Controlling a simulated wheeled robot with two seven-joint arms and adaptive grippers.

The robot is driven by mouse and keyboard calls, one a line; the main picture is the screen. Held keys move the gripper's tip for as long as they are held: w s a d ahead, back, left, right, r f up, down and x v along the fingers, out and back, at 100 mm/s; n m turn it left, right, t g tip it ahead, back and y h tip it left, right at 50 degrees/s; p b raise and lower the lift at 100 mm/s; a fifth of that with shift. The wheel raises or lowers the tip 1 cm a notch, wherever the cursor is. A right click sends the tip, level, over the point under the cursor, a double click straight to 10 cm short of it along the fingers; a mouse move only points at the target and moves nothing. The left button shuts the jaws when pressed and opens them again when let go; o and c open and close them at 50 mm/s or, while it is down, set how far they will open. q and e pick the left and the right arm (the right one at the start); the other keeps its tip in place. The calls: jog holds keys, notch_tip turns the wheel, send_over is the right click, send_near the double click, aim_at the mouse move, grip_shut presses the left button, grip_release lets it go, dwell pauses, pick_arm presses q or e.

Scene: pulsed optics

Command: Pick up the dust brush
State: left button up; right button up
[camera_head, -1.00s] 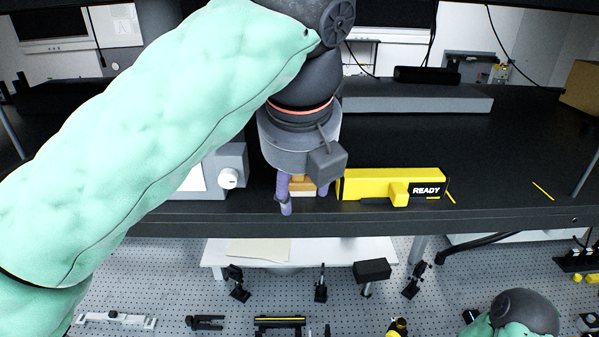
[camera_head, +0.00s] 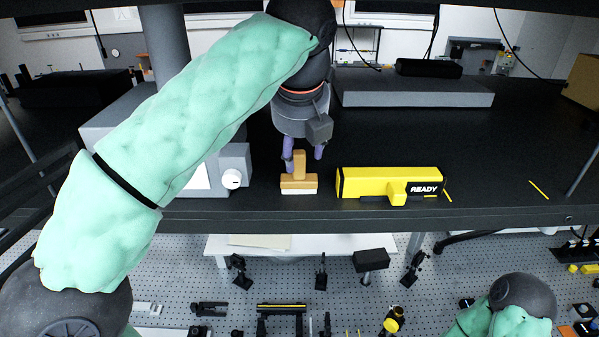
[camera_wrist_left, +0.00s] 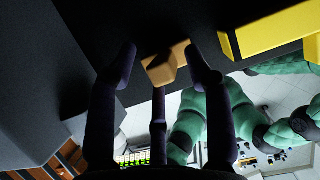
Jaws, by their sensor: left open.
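The dust brush (camera_head: 299,183) has an orange-tan wooden body with a pale bristle strip along its front. It rests on the black shelf (camera_head: 480,214), between a grey box and a yellow device. My left gripper (camera_head: 303,161) has purple fingers and is open at the brush's upright handle, pointing down. In the left wrist view the brush (camera_wrist_left: 165,66) lies ahead between the spread fingertips (camera_wrist_left: 165,58); whether they touch it I cannot tell. My right gripper is not in view; only part of my right arm shows at the lower right.
The yellow device marked READY (camera_head: 365,183) stands just right of the brush. The grey box with a white knob (camera_head: 232,179) stands close on its left. A long grey block (camera_head: 415,93) lies behind. Below the shelf is a perforated optical table (camera_head: 340,297) with several mounts.

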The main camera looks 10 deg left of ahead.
pick_arm(q)
jog(key=shift+s+f, duration=0.1)
jog(key=shift+s, duration=0.1)
jog(key=shift+w, duration=0.15)
grip_shut()
jog(key=shift+r, duration=0.3)
jog(key=s+d+b, duration=0.1)
jog(key=s+b, duration=0.1)
jog(key=s, duration=0.7)
jog(key=s+d+b, duration=0.2)
jog(key=s, duration=0.6)
jog(key=shift+s+d, duration=0.25)
jog(key=shift+s, duration=0.15)
